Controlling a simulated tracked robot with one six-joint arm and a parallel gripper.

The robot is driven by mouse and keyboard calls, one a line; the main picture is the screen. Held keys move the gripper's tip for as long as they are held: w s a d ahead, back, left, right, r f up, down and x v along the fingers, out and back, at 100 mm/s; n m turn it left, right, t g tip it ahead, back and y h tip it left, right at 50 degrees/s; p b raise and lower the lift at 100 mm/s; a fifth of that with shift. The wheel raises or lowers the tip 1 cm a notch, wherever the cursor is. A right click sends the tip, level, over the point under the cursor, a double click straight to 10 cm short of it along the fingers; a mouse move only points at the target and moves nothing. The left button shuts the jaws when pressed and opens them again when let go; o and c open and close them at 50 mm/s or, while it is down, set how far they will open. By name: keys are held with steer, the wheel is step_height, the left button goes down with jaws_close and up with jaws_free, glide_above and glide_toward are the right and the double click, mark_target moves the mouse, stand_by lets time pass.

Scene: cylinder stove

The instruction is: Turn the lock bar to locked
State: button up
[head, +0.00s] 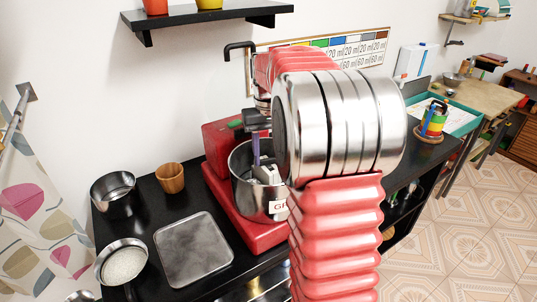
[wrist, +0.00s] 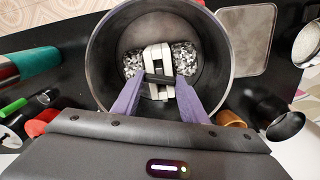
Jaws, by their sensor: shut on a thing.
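A metal pot (head: 243,190) with a white label stands on a red base (head: 217,205). In the wrist view I look down into the pot (wrist: 103,62). A pale, upright block (wrist: 155,57) stands in it, between two patches of grainy grey material. A short dark bar (wrist: 160,78) crosses the block; I take it for the lock bar, though its setting cannot be read. My gripper (wrist: 162,79) reaches into the pot with its purple fingers on either side of the bar, shut on it. In the head view my arm hides much of the pot and the gripper.
A flat metal plate (head: 193,250), a wooden cup (head: 170,178), a dark pot (head: 114,194) and a sieve-like pan (head: 122,262) lie left of the base. A shelf (head: 210,17) and a dark hook (head: 240,46) are above. The pot's wall surrounds my fingers closely.

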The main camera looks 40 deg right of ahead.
mark_target(268, 159)
steer(key=shift+n, duration=1.7)
steer(key=o, duration=1)
steer(key=shift+o, duration=0.2)
steer(key=shift+r, duration=0.15)
step_height(268, 159, up, 14)
steer(key=shift+f, duration=0.25)
